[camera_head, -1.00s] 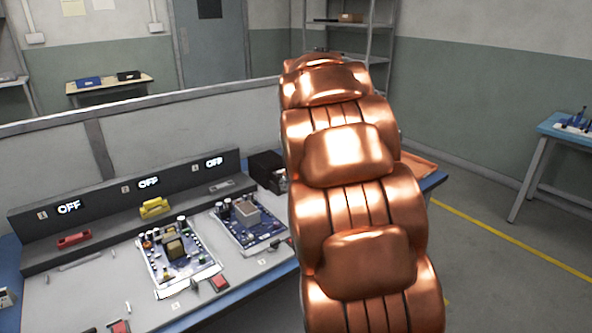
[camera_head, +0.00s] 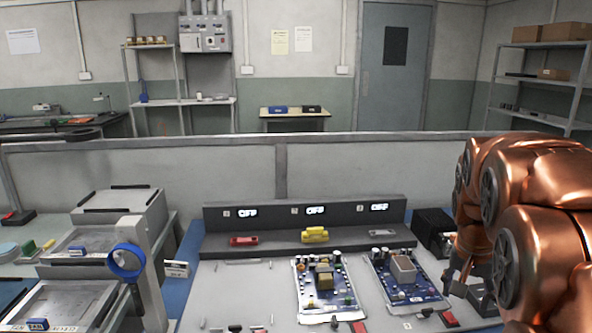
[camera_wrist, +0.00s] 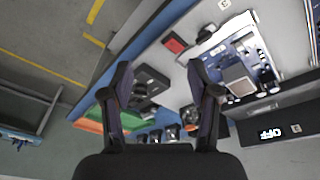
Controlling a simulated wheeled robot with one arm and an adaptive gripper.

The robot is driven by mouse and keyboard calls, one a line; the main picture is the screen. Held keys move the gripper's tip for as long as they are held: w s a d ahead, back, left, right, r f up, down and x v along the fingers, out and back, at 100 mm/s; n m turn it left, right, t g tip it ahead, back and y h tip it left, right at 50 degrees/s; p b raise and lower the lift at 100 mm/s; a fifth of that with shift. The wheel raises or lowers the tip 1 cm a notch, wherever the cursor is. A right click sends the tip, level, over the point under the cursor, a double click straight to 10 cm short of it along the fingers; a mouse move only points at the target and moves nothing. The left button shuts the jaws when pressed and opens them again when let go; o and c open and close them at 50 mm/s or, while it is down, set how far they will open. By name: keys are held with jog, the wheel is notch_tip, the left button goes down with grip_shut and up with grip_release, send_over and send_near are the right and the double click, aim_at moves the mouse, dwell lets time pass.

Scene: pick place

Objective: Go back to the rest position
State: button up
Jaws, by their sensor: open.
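My gripper (camera_wrist: 158,82) is open in the wrist view, its two dark fingers apart with nothing between them. In the head view my copper arm fills the right side, and the gripper's dark end shows only in part beside the right end of the workbench. Two circuit boards lie on the grey bench top: one in the middle (camera_head: 325,285) and one to the right (camera_head: 408,278). The right board also shows in the wrist view (camera_wrist: 258,62), to the right of my fingers.
A dark panel (camera_head: 290,222) with several OFF displays runs along the bench back, holding a red part (camera_head: 244,240) and a yellow part (camera_head: 315,235). A black box (camera_head: 433,228) stands at its right. Grey racks (camera_head: 120,215) with a blue ring stand left.

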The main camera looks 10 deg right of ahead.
jog(key=s+a+f+n+g+y, duration=0.15)
jog(key=s+a+f+n, duration=0.35)
jog(key=s+a, duration=0.6)
jog(key=s+a+f+n+g+y, duration=0.1)
jog(key=s+a+f+n+g, duration=0.3)
jog(key=s+a, duration=0.75)
notch_tip(320, 180, up, 14)
jog(key=d+t+p, duration=0.2)
jog(key=p, duration=1.2)
jog(key=shift+s+r, duration=0.2)
jog(key=shift+s, duration=0.1)
